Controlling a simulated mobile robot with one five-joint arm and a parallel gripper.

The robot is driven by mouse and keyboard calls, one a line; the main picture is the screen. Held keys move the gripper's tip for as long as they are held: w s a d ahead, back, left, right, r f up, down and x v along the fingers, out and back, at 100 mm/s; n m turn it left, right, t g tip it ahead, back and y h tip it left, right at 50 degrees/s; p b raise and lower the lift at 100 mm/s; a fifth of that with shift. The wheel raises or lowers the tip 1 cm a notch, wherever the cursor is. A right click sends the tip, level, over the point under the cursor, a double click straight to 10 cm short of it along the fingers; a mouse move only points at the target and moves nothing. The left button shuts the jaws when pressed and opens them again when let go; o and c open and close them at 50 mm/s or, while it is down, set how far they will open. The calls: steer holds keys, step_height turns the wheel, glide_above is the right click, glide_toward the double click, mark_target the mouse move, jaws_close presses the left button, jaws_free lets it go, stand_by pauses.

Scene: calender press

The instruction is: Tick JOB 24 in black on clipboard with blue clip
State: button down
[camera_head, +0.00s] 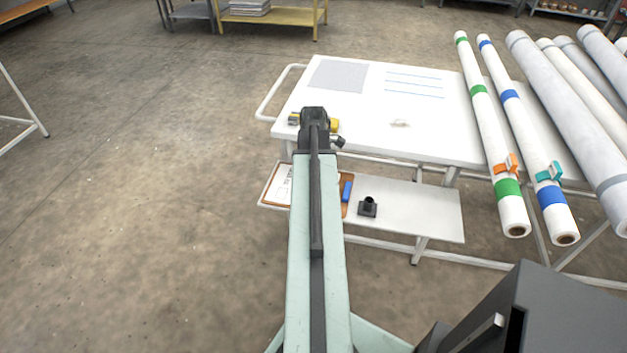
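A brown clipboard (268,187) lies on the lower shelf of the white cart. White paper with dark print shows on it left of my arm. A blue clip (347,191) shows on brown board right of my arm. My arm covers the middle, so I cannot tell whether this is one board, nor read JOB 24. A small black holder-like object (368,207) stands on the shelf right of the clip; I cannot tell whether a pen is in it. My gripper (317,112) appears over the cart's upper top, beyond the shelf. Its fingers are hidden.
The white upper top (440,130) carries a grey sheet (338,75), blue lines (414,82) and a small pale lump (399,123). Yellow-and-dark items (334,125) show beside my gripper. Long rolls (495,135) fill the right. Open floor lies left.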

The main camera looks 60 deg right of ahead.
steer(key=shift+f+b, duration=0.35)
stand_by(0.5)
steer(key=shift+a, duration=0.1)
stand_by(0.3)
steer(key=shift+w+a, duration=0.25)
steer(key=shift+a, duration=0.2)
stand_by(0.7)
steer(key=shift+s+a+r, duration=0.1)
steer(key=shift+s+a, duration=0.15)
steer(key=shift+s, duration=0.2)
steer(key=shift+a, duration=0.1)
stand_by(1.1)
steer(key=shift+s+a, duration=0.25)
steer(key=shift+s, duration=0.2)
stand_by(0.7)
